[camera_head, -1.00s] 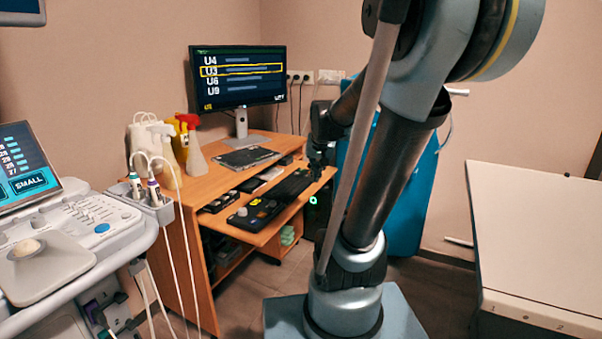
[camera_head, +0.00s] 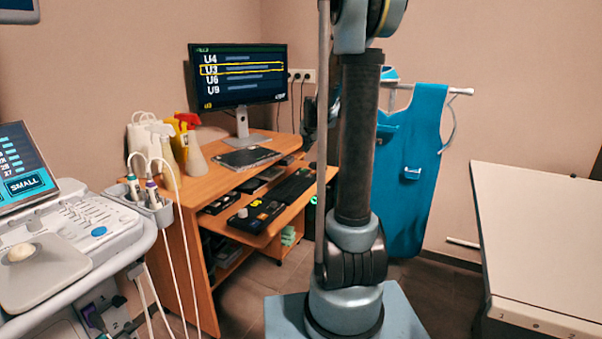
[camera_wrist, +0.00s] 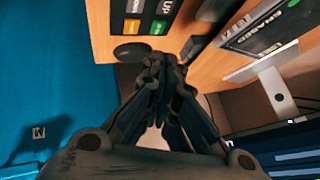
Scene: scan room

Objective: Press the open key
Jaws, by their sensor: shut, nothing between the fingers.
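A black key panel (camera_head: 257,214) lies on the pull-out shelf of the desk, with a yellow patch on it. What seems to be the same panel shows at the top of the wrist view (camera_wrist: 148,12), with an orange key (camera_wrist: 131,27), a green key (camera_wrist: 158,27) and the letters "Up". I cannot read an open key on it. My gripper (camera_wrist: 163,66) is shut and empty, with its fingertips below the panel in that picture. In the head view my arm mostly hides it.
A monitor (camera_head: 238,78) stands on the wooden desk (camera_head: 211,178) with row U3 framed yellow. A keyboard (camera_head: 293,186) lies right of the panel. Spray bottles (camera_head: 195,156) stand at the desk's left. A blue apron (camera_head: 415,170) hangs behind my arm. A pale table (camera_head: 540,240) is at right.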

